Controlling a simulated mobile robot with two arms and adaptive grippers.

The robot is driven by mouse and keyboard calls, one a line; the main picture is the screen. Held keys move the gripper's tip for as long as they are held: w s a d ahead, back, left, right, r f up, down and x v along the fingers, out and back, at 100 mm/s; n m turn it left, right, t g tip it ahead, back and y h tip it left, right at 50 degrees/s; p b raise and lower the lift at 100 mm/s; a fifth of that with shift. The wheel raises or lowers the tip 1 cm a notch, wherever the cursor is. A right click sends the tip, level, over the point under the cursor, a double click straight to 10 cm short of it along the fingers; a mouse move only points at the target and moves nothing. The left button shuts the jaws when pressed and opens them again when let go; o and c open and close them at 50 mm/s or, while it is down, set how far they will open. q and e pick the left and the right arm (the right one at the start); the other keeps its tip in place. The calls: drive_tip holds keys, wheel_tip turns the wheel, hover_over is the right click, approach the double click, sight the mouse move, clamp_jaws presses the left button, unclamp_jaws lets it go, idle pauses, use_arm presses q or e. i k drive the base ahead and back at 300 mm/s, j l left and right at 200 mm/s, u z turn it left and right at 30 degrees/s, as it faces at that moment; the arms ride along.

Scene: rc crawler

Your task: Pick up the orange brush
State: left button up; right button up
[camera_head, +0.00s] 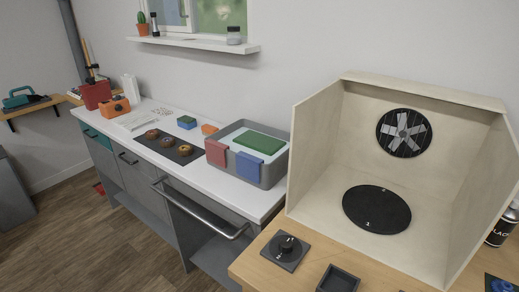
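I cannot clearly make out an orange brush. A small orange item (209,129) lies on the white counter beside the grey tub, partly hidden behind it; it is too small to tell whether it is a brush. A larger orange, box-like object (114,106) with a dark part stands farther back on the counter, in front of a red container (96,94) with long sticks rising from it. Neither of my grippers is in view.
The grey tub (268,172) has red and blue cloths over its rim. A green-blue sponge (187,122) and a dark mat (184,157) with several round items lie left of it. An open wooden booth (318,150) stands on the wooden table at right.

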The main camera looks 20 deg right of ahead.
sight(208, 130)
drive_tip(key=j+z, duration=0.1)
drive_tip(key=z, duration=0.35)
drive_tip(key=i+j+z, duration=0.2)
drive_tip(key=j, duration=0.2)
drive_tip(key=i+j+z, duration=0.25)
drive_tip(key=j, duration=0.15)
drive_tip(key=j+z, duration=0.2)
drive_tip(key=j, duration=0.25)
drive_tip(key=i+j+z, duration=0.1)
drive_tip(key=j+z, duration=0.15)
drive_tip(key=j, duration=0.2)
